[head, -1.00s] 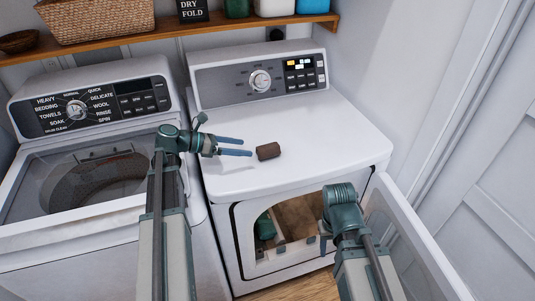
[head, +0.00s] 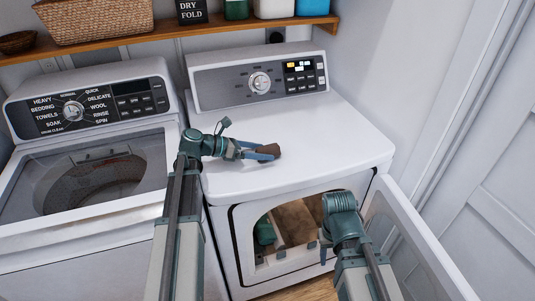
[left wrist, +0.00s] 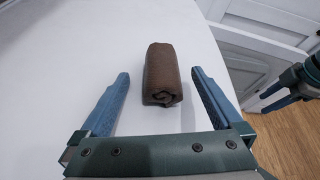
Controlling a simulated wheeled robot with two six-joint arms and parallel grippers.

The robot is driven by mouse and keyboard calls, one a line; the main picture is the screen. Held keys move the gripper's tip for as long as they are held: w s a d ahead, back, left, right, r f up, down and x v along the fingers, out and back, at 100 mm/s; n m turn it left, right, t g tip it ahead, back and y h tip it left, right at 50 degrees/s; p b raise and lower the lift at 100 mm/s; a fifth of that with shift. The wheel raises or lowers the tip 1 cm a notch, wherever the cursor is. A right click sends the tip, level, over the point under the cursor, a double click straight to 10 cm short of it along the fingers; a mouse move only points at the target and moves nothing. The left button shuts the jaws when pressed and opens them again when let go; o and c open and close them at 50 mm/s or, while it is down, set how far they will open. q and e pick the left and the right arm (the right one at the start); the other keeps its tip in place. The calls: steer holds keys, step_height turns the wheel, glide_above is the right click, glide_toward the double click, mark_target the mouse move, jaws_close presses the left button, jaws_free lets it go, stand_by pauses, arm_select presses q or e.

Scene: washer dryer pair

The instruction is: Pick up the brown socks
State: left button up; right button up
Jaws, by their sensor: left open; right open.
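The brown socks (head: 268,151) are a small dark brown roll on the white top of the dryer. In the left wrist view the socks (left wrist: 162,74) lie between and just beyond the two blue fingers of my left gripper (left wrist: 158,95). The fingers are spread, with a gap on each side of the roll. In the head view my left gripper (head: 262,152) is low over the dryer top at the socks, partly covering them. My right gripper (head: 324,243) is in front of the dryer's open door opening; its fingers are mostly hidden behind my own arm.
The dryer (head: 330,130) has its door (head: 415,245) swung open to the right; a teal item (head: 265,232) shows inside. The washer (head: 90,205) stands to the left. A wooden shelf (head: 150,39) with a basket (head: 95,18) runs above. The dryer top is otherwise clear.

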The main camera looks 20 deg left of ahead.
arm_select(q)
steer(key=c, duration=1.3)
steer(key=shift+c, duration=0.2)
steer(key=shift+r, duration=0.25)
arm_select(e)
steer(key=shift+r, duration=0.25)
